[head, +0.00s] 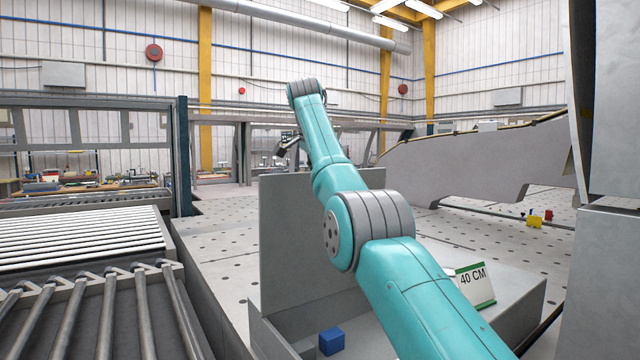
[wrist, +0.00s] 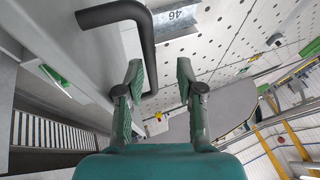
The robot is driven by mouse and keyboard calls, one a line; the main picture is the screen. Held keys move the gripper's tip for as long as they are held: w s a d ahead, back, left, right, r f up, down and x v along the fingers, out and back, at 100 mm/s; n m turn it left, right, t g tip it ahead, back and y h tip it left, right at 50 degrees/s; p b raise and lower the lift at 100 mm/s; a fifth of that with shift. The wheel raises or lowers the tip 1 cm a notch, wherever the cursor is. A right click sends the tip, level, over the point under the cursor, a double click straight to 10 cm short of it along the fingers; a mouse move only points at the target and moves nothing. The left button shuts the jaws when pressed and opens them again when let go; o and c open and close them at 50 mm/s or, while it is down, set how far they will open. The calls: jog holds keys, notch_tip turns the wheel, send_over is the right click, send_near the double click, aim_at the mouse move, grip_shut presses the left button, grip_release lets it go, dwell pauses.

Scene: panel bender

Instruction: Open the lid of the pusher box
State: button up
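The pusher box (head: 258,335) is at the bottom centre of the head view, its inside partly showing. A flat grey panel (head: 285,235), which looks like its lid, stands upright at the back of the opening. A blue cube (head: 331,341) lies inside. My gripper (head: 288,143) is above the panel's top edge, partly hidden by my arm. In the wrist view my gripper (wrist: 160,75) has its fingers apart. A dark bent bar handle (wrist: 120,13) runs from the upper left, with its lower end between the fingers in the picture; I cannot tell whether they touch.
A roller conveyor (head: 90,310) lies at left. A tall grey machine body (head: 610,260) stands at right. The perforated table (head: 215,215) behind is mostly clear, with small red (head: 549,215) and yellow (head: 534,221) blocks.

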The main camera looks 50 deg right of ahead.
jog(key=v, duration=0.8)
jog(key=shift+a+r, duration=0.2)
jog(key=shift+s, duration=0.1)
